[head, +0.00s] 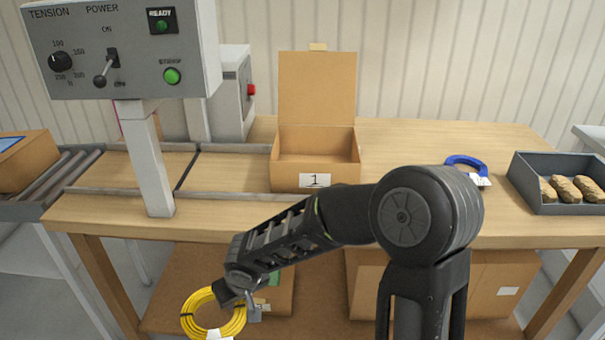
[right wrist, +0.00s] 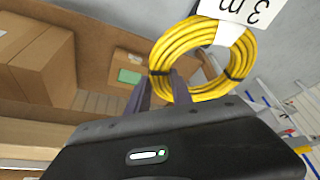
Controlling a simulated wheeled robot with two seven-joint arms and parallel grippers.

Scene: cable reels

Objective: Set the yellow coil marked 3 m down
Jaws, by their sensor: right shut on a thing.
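The yellow coil (head: 187,318) hangs at the lower left of the head view, in front of and below the table edge. In the right wrist view the coil (right wrist: 248,55) carries a white tag (right wrist: 245,10) reading 3 m and dark ties. My right gripper (head: 240,296) is shut on the coil's near side; its two fingers (right wrist: 160,86) show in the right wrist view. The coil is in the air, apart from the table. My left gripper is not in view.
An open cardboard box (head: 315,182) marked 1 stands on the wooden table (head: 410,140). A blue coil (head: 466,160) with a white tag lies right of it, beside a grey tray (head: 560,208). A control panel (head: 120,50) stands left. Cardboard boxes (head: 490,285) sit on the lower shelf.

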